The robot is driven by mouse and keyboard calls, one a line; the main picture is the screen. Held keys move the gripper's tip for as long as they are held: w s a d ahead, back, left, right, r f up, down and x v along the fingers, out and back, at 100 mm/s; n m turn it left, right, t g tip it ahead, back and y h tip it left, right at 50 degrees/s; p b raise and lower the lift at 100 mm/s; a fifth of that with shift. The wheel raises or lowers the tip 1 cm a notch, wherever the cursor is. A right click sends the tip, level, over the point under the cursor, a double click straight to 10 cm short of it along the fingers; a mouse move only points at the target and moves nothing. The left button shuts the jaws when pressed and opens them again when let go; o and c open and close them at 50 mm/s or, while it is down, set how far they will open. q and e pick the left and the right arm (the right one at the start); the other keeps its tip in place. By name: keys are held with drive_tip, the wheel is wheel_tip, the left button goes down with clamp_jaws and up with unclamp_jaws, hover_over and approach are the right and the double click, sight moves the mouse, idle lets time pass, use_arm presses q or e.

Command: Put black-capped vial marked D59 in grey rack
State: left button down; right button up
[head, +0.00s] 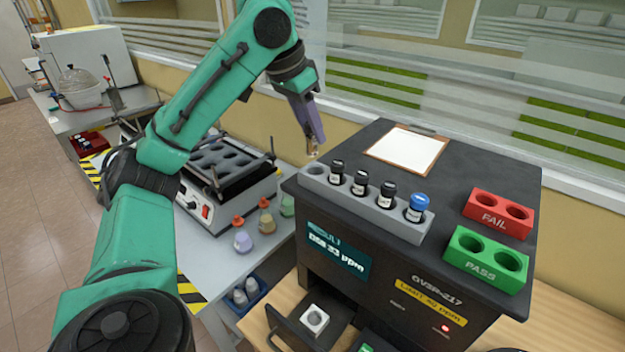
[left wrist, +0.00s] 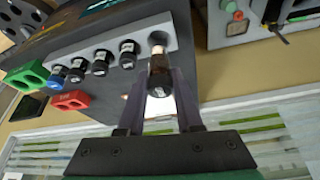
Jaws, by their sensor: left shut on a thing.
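The grey rack (head: 395,224) lies along the front left edge of the dark machine's top. Its leftmost hole (head: 314,169) looks empty. Three black-capped vials and a blue-capped vial (head: 417,207) stand in the other holes. My left gripper (head: 312,140) points down over the leftmost hole. In the left wrist view, the left gripper (left wrist: 160,105) is shut on a black-capped vial (left wrist: 160,75) with a brownish body. The vial's far end is close to the rack's end hole; I cannot tell whether it touches. Its marking is too small to read. My right gripper is out of view.
A red FAIL block (head: 490,222) and a green PASS block (head: 480,268) stand on the machine's right side. A clipboard (head: 405,148) lies behind the rack. An open drawer (head: 290,325) holds a white socket. A bench with flasks is left.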

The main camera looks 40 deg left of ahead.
sight(316, 156)
use_arm(q)
drive_tip(key=x, duration=0.4)
drive_tip(key=shift+w+a+f, duration=0.15)
drive_tip(key=shift+w+a, duration=0.05)
drive_tip(key=shift+a, duration=0.05)
drive_tip(key=f, duration=0.1)
drive_tip(key=s+f, duration=0.1)
drive_tip(key=shift+d+f+b, duration=0.25)
drive_tip(key=shift+f+b, duration=0.1)
drive_tip(key=shift+s+d, duration=0.1)
drive_tip(key=shift+s, duration=0.25)
drive_tip(key=shift+w, duration=0.1)
drive_tip(key=c, duration=0.9)
unclamp_jaws()
drive_tip(key=shift+w+a+f, duration=0.2)
drive_tip(key=shift+w+a, duration=0.1)
drive_tip(key=shift+w, duration=0.05)
drive_tip(key=o, duration=0.3)
drive_tip(key=shift+w, duration=0.15)
drive_tip(key=shift+d+r, duration=0.1)
drive_tip(key=shift+d, duration=0.05)
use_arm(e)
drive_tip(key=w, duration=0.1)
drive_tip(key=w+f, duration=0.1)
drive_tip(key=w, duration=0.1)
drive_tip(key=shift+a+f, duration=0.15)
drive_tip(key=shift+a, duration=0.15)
